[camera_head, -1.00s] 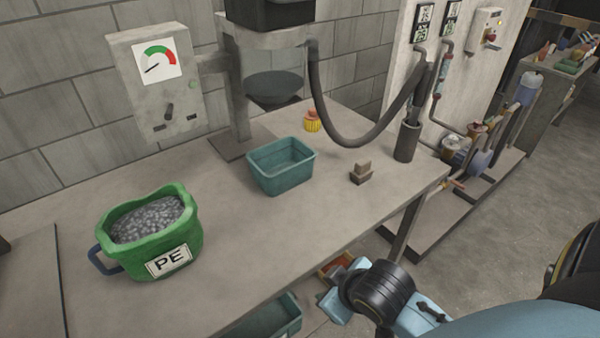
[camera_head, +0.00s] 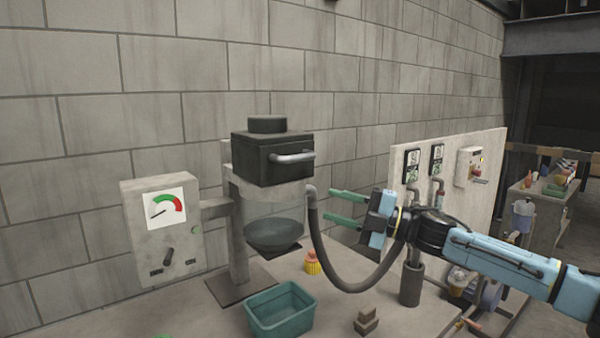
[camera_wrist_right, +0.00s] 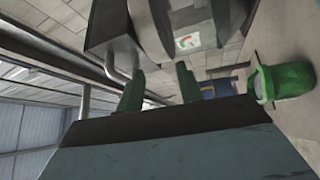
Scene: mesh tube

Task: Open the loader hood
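The loader hood (camera_head: 270,158) is a dark box with a round cap, mounted on a grey stand. A silver bar handle (camera_head: 292,158) runs across its front, and the hood looks shut. My right gripper (camera_head: 328,205) is open and empty, its two green fingers pointing left, below and to the right of the handle and apart from it. My left gripper is not in view.
A grey hose (camera_head: 345,288) loops down from the loader, behind my right arm. A gauge box (camera_head: 150,255) stands left. A teal bin (camera_head: 280,312), yellow brush (camera_head: 312,264) and brown blocks (camera_head: 366,320) are on the bench.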

